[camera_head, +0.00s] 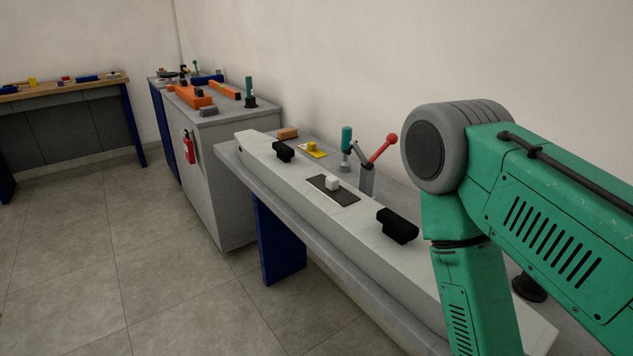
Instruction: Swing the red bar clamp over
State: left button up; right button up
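The clamp with the red bar (381,151) stands on the grey workbench, behind the long pale beam. Its red bar ends in a red ball and slants up to the right from a grey metal bracket (366,181). A teal upright grip (347,140) stands just left of the bracket; I cannot tell whether it is part of the same clamp. A green arm of mine comes in from the right, in front of the bench's right part and right of the clamp. Neither gripper is in view.
A grey cabinet (222,184) with orange parts and a red extinguisher (190,147) stands left. The floor (130,260) left is clear.

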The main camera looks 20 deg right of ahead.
aim_at(392, 138)
jog(key=z, duration=0.95)
